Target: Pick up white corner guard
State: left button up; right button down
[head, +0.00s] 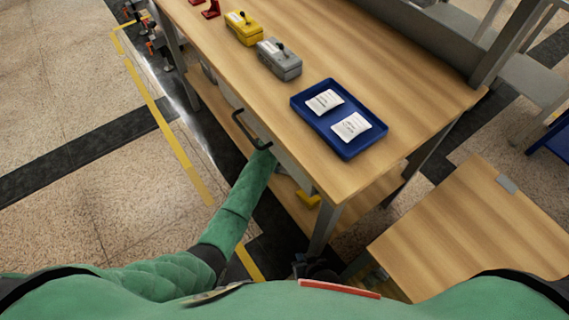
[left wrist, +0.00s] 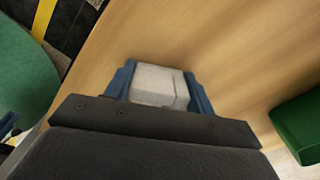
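The white corner guard (left wrist: 158,85) shows in the left wrist view as a pale block against a wooden surface. My left gripper (left wrist: 160,92) has its blue fingers along both sides of it, with no gap visible, so it looks shut on the guard. I cannot tell whether the guard is clear of the wood. In the head view my left arm reaches in below the tabletop's edge, which hides the left gripper and the guard. My right gripper (head: 315,268) is a small dark shape at the bottom middle, and its fingers are unclear.
The workbench (head: 350,178) carries a blue tray (head: 303,116) with two white packets, a grey box (head: 279,62) and a yellow box (head: 243,28). A black handle (head: 250,132) is close to my left arm. A green object (left wrist: 298,118) lies right of the left gripper.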

pick_arm(q)
jog(key=shift+c, duration=0.7)
jog(key=shift+r, duration=0.1)
